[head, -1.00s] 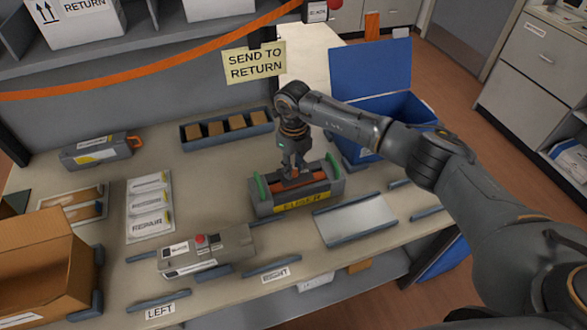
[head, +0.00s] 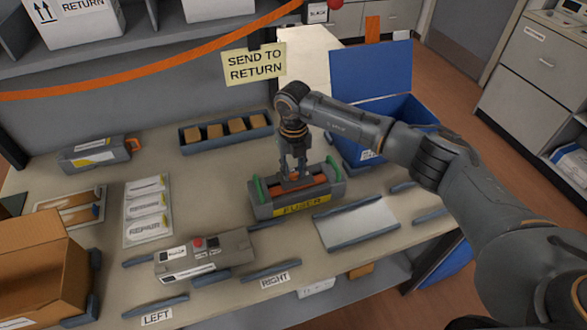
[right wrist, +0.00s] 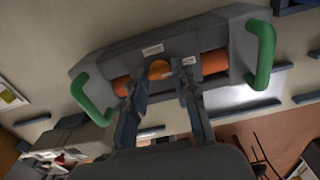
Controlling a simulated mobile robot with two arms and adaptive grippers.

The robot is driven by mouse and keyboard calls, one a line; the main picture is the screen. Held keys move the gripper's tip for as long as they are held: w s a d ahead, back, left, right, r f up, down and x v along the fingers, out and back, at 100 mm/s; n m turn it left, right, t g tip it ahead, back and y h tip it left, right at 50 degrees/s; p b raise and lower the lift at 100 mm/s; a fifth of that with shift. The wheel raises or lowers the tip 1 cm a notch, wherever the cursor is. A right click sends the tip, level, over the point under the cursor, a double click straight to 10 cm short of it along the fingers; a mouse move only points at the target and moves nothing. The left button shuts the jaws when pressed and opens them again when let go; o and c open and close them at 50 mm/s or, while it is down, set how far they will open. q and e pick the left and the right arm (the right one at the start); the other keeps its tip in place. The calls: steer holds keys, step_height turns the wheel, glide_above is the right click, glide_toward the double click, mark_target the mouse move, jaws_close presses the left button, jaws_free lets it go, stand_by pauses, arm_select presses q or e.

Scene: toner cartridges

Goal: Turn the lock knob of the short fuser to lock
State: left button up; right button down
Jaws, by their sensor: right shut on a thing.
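The short fuser (head: 300,205) is a grey block with a yellow FUSER label, an orange roller and two green end handles. It lies on the table and also shows in the right wrist view (right wrist: 110,65). Its orange lock knob (right wrist: 159,69) is at the middle of its top, between my fingertips; its exact angle is hard to read. My right gripper (head: 294,174) points down over the fuser's middle. In the right wrist view the right gripper (right wrist: 162,80) has a finger on each side of the knob, shut on it. My left gripper is not in view.
A grey unit with a red button (head: 205,255) stands front left between blue rails. A grey cartridge (head: 95,154), a blue tray of brown blocks (head: 226,144) and a cardboard box (head: 40,265) are around. A blue bin (head: 370,80) is behind right; a pale plate (head: 355,224) is right.

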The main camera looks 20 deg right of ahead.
mark_target(293, 173)
steer(key=c, duration=1)
jaws_free()
steer(key=shift+c, duration=0.2)
step_height(293, 173, up, 12)
